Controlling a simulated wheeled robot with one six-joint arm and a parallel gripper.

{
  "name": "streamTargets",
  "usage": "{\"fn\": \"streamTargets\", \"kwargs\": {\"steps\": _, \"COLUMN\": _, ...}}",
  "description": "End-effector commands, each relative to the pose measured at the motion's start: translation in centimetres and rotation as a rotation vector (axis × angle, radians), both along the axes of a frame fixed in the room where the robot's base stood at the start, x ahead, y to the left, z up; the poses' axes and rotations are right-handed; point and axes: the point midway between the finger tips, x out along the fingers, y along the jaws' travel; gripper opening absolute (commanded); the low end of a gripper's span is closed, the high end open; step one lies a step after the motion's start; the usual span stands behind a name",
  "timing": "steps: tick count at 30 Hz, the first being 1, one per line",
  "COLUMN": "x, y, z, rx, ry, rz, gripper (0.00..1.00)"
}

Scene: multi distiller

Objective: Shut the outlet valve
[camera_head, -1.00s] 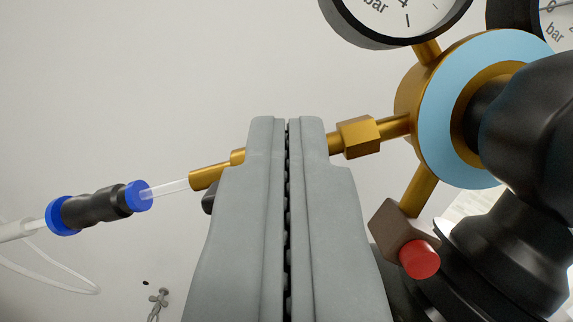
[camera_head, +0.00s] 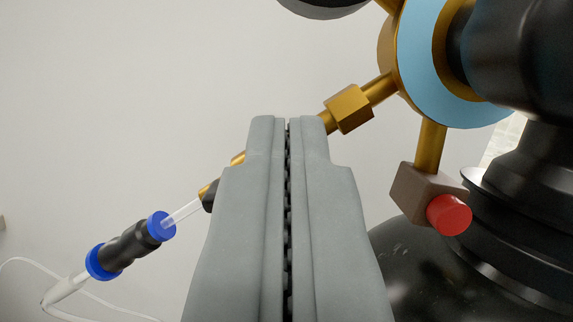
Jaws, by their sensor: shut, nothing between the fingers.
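My gripper (camera_head: 288,122) is shut and empty, its two grey fingers pressed together in the middle of the view. Behind it a brass outlet line runs from the regulator body (camera_head: 425,60) at upper right down to the left, with a hex fitting (camera_head: 349,108) right of the fingertips. The middle of this line, where the outlet valve (camera_head: 209,196) seems to sit, is mostly hidden by the fingers. Only a small dark part shows at their left edge. I cannot tell whether the fingers touch it or how the valve is set.
A black connector with blue ends (camera_head: 130,246) and a clear tube continue the line at lower left. A brown block with a red cap (camera_head: 449,214) hangs below the regulator. A large black knob and cylinder (camera_head: 410,265) fill the right. The upper left is clear wall.

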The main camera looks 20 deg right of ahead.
Motion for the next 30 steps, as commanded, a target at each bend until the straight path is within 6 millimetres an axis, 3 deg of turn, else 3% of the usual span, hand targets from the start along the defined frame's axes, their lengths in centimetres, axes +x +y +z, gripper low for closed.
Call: {"fn": "streamTargets", "kwargs": {"steps": 30, "x": -0.11, "y": -0.38, "z": -0.5, "rx": 0.384, "ry": -0.124, "rz": 0.0, "gripper": 0.0}}
